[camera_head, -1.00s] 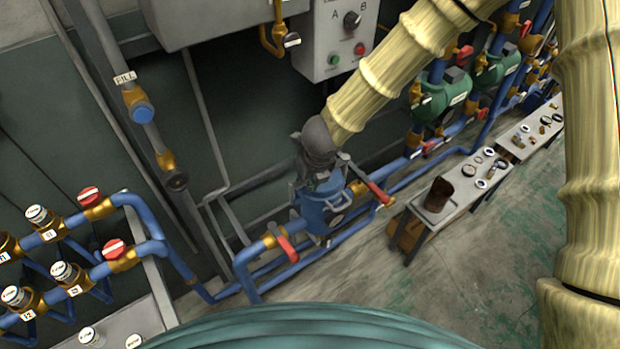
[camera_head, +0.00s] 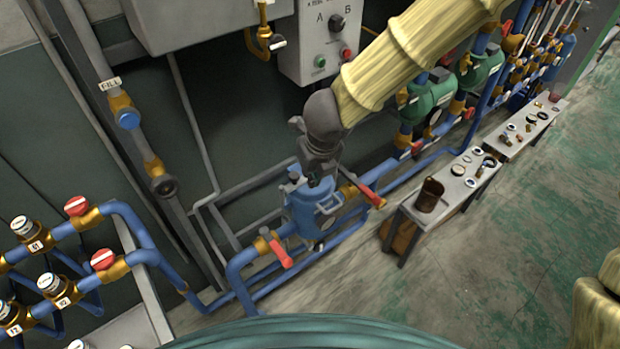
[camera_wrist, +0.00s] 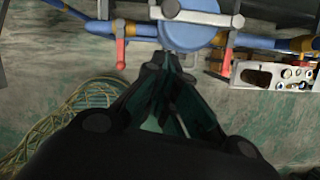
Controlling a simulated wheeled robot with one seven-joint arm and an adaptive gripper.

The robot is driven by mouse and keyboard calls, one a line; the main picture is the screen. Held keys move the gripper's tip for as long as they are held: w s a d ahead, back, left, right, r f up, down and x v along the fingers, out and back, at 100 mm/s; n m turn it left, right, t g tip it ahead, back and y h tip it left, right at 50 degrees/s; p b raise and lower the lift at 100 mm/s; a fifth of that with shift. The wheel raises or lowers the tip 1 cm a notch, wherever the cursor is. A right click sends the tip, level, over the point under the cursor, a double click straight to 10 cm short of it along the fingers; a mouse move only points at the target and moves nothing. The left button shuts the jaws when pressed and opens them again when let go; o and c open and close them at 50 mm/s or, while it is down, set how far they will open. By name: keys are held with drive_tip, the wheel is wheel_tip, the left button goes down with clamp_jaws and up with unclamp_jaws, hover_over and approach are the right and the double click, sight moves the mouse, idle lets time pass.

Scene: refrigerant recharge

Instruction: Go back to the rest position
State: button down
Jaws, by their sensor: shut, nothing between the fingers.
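My gripper (camera_head: 318,165) hangs from the cream-coloured arm over a blue vessel (camera_head: 308,212) in the head view. In the wrist view my gripper (camera_wrist: 170,80) has its dark fingers drawn together, with nothing held. The blue vessel's round top (camera_wrist: 190,34) lies beyond the fingertips in that view. The gap between fingertips and vessel cannot be judged. Red-handled valves (camera_head: 280,252) sit on the pipes on both sides of the vessel.
A bench (camera_head: 455,188) with a brown cup (camera_head: 429,194) and small parts stands to the right. A control box (camera_head: 322,50) hangs on the wall above. Valved pipes (camera_head: 60,285) are at the left. The green-grey floor (camera_head: 510,240) at right is clear.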

drive_tip(key=shift+s+d+r, duration=0.1)
drive_tip(key=shift+r, duration=0.2)
idle(0.4)
drive_tip(key=s+d+f+n+h, duration=0.1)
drive_tip(key=s+d+f+n, duration=0.3)
drive_tip(key=f, duration=0.3)
drive_tip(key=s+d+f+n, duration=0.2)
drive_tip(key=d+f+n, duration=0.35)
drive_tip(key=f, duration=0.25)
drive_tip(key=s+d+f+n+h, duration=0.1)
drive_tip(key=s+d+f+n, duration=0.3)
drive_tip(key=f, duration=0.3)
drive_tip(key=s+d+f+n+g, duration=0.1)
drive_tip(key=s+d+f+n, duration=0.3)
drive_tip(key=s+f+n, duration=0.2)
drive_tip(key=s+d+f+n+g, duration=0.2)
drive_tip(key=s+d+f+n, duration=0.2)
drive_tip(key=s+n, duration=0.7)
drive_tip(key=shift+s+d+f+y, duration=0.25)
drive_tip(key=shift+s+f+y, duration=0.05)
drive_tip(key=shift+f, duration=0.55)
